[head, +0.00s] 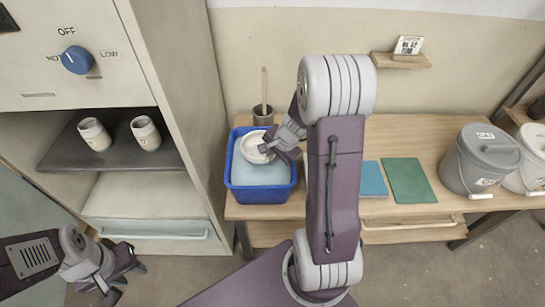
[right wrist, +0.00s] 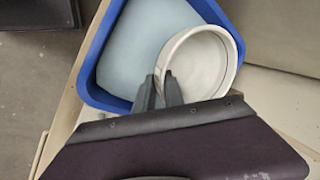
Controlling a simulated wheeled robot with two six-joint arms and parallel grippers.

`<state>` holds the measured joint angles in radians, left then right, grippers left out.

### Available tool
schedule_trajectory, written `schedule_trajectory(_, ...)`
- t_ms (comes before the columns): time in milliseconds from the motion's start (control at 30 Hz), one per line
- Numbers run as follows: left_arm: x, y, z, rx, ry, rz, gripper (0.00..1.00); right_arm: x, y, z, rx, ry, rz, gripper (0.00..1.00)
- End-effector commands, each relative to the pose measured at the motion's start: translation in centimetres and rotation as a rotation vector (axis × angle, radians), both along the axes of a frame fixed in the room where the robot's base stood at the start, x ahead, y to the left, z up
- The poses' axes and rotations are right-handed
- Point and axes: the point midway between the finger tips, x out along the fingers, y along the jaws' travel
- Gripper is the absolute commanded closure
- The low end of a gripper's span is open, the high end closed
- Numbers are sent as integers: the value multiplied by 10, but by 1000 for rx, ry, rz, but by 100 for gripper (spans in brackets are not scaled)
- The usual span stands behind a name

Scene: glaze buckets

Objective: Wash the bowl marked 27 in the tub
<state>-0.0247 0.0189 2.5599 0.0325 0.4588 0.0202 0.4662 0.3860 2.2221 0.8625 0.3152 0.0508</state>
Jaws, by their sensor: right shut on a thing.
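A white bowl (head: 254,147) is held over the blue tub (head: 264,195), towards its back, and no number can be read on it. The tub holds pale blue water. My right gripper (head: 276,147) is shut on the bowl's rim. In the right wrist view the fingers (right wrist: 162,92) pinch the near left edge of the bowl (right wrist: 200,62), which looks empty. Whether the bowl touches the water cannot be told. The tub (right wrist: 93,70) surrounds it in that view. My left gripper (head: 120,277) hangs at the lower left, away from everything; its fingers are too unclear to judge.
Two marked cups (head: 94,134) stand on the shelf of a cabinet with a blue knob (head: 77,60). A brush holder (head: 263,115) stands behind the tub. Blue (head: 372,179) and green (head: 409,180) mats lie on the table. Grey (head: 480,165) and white buckets stand right.

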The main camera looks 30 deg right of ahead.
Motion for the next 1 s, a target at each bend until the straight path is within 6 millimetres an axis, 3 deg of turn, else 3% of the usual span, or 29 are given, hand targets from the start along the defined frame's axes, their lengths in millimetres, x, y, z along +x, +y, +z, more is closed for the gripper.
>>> schedule_trajectory(100, 0, 0, -15, 0, 0, 0, 64, 0, 0, -14, -1, -1, 1, 100)
schedule_trajectory(467, 0, 0, -15, 0, 0, 0, 64, 1, 0, -14, -1, -1, 0, 100)
schedule_trajectory(1000, 0, 0, -55, 0, 0, 0, 64, 0, 0, -53, -1, -1, 0, 100)
